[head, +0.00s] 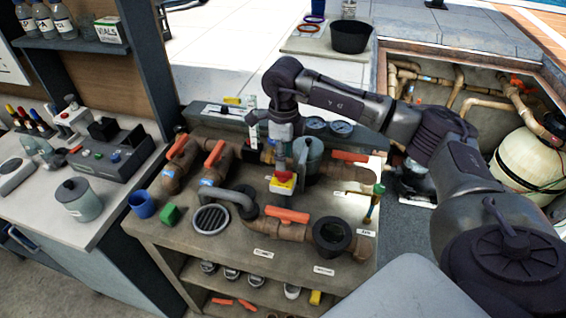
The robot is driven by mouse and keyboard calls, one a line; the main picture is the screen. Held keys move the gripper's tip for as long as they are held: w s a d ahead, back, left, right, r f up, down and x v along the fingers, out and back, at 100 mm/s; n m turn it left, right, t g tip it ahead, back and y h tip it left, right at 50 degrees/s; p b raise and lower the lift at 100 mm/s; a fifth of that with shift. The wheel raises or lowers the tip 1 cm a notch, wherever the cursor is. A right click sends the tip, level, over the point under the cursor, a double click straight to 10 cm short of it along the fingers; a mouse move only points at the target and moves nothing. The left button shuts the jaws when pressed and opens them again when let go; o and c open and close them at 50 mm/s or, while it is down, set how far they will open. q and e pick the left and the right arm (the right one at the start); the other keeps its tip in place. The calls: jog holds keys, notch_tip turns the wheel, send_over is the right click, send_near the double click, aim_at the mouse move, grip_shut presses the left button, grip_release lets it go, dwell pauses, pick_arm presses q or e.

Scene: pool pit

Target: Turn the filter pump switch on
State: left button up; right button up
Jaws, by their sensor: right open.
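A small box with a yellow top and red and white parts (284,182) stands among the pipes in the middle of the grey workbench (330,277); it looks like the pump switch, but I cannot read its position. My right arm reaches in from the right and bends down over the bench. My right gripper (277,148) points down just above and behind this box, open, with its fingertips hard to make out. I cannot tell whether it touches anything. My left gripper is not in view.
Brown pipes with orange valve handles (287,215) crowd around the box. Pressure gauges (341,129), a grey cylinder (308,158) and a black ring fitting (332,238) are close by. A blue cup (142,204) and a green block (170,214) sit at the bench's left edge.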

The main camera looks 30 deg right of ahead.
aim_at(283, 175)
notch_tip(283, 175, down, 4)
jog(key=shift+r+p, duration=0.15)
jog(key=shift+p, duration=0.4)
jog(key=shift+f, duration=0.5)
grip_shut()
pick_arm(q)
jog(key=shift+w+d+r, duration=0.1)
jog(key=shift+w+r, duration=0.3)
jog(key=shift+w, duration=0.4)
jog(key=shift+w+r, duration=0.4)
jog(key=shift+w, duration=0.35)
